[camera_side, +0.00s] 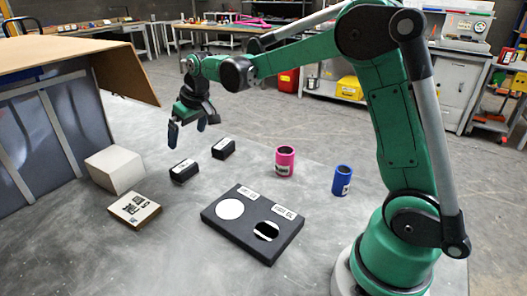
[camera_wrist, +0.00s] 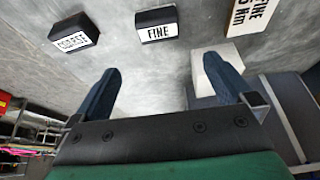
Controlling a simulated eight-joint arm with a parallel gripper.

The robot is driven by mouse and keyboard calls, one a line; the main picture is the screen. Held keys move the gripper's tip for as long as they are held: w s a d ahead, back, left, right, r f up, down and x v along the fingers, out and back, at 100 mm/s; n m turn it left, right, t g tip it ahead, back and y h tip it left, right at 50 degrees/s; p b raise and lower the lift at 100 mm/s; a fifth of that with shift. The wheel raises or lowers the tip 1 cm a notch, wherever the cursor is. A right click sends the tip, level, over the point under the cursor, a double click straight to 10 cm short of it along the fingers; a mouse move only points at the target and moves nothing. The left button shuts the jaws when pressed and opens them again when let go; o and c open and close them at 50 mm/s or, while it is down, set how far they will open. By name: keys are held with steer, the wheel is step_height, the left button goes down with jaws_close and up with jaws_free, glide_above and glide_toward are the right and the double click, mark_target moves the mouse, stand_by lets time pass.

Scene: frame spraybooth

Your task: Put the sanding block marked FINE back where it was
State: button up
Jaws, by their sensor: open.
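The sanding block marked FINE (camera_wrist: 156,24) is a black block with a white label, resting on the grey table ahead of my fingertips in the wrist view. In the side view it appears to be the nearer black block (camera_side: 184,171). A similar block marked COARSE (camera_wrist: 73,33) lies to its left in the wrist view; it appears to be the farther block (camera_side: 223,148) in the side view. My gripper (camera_side: 187,130) is open and empty above the table, apart from both blocks. Its two blue fingers show in the wrist view (camera_wrist: 162,68).
A white box (camera_side: 115,169) and a labelled wooden plate (camera_side: 134,209) lie left of the blocks. A dark panel (camera_side: 246,243) with two round areas is in front. A pink can (camera_side: 285,162) and blue can (camera_side: 342,180) stand right. The booth (camera_side: 60,130) bounds the left.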

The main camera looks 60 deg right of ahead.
steer(key=s+a+t, duration=0.1)
steer(key=s+a, duration=0.1)
steer(key=s, duration=0.7)
steer(key=s+a+r+t, duration=0.1)
steer(key=s+a, duration=0.2)
steer(key=s, duration=0.6)
steer(key=shift+s+a+r+t, duration=0.2)
steer(key=shift+r+t, duration=0.05)
steer(key=shift+t, duration=0.05)
